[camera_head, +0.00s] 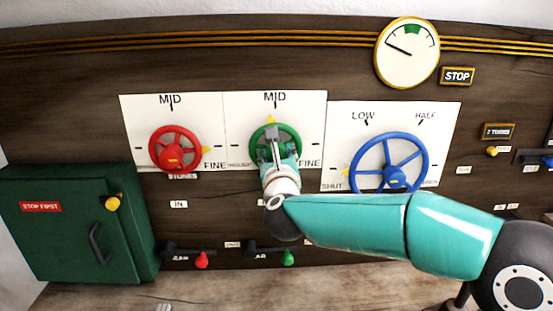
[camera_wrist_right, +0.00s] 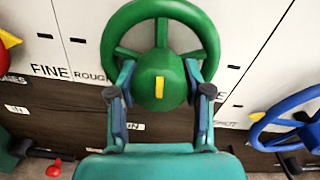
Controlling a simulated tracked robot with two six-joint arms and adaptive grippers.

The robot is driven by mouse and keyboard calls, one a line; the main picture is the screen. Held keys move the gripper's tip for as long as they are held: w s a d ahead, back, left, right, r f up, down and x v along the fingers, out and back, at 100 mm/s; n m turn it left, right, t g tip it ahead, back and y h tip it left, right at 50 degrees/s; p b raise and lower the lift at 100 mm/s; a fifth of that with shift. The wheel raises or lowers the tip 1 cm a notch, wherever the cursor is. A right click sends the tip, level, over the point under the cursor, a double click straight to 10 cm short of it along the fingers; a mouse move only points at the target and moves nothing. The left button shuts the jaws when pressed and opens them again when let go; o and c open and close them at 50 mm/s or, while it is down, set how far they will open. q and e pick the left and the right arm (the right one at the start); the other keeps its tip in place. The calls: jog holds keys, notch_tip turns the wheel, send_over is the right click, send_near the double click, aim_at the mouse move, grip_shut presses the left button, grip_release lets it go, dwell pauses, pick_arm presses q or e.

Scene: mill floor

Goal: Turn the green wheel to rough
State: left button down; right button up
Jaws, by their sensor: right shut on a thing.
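The green wheel (camera_head: 293,136) is on a white plate marked MID at the top and FINE at the right. Its yellow pointer (camera_head: 270,119) is at the top, just under MID. My right gripper (camera_head: 273,152) is in front of the wheel and hides its lower middle. In the right wrist view the green wheel (camera_wrist_right: 205,35) fills the top middle. There my right gripper (camera_wrist_right: 160,88) has a finger on each side of the round green hub and is shut on it. The word ROUGH (camera_wrist_right: 90,76) shows left of the wheel. My left gripper is not in view.
A red wheel (camera_head: 160,139) is close on the left, its pointer near FINE. A blue wheel (camera_head: 424,160) is on the right, partly behind my right arm. Below are a red-knobbed lever (camera_head: 202,260) and a green-knobbed lever (camera_head: 288,258). A green box (camera_head: 60,245) stands at left.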

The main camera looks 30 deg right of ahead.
jog(key=n+b, duration=0.1)
jog(key=n, duration=1.1)
jog(key=shift+r, duration=0.1)
jog(key=n+p, duration=0.1)
jog(key=n, duration=0.3)
jog(key=shift+p, duration=0.3)
jog(key=shift+n, duration=0.6)
jog(key=o, duration=1.2)
jog(key=shift+c, duration=0.2)
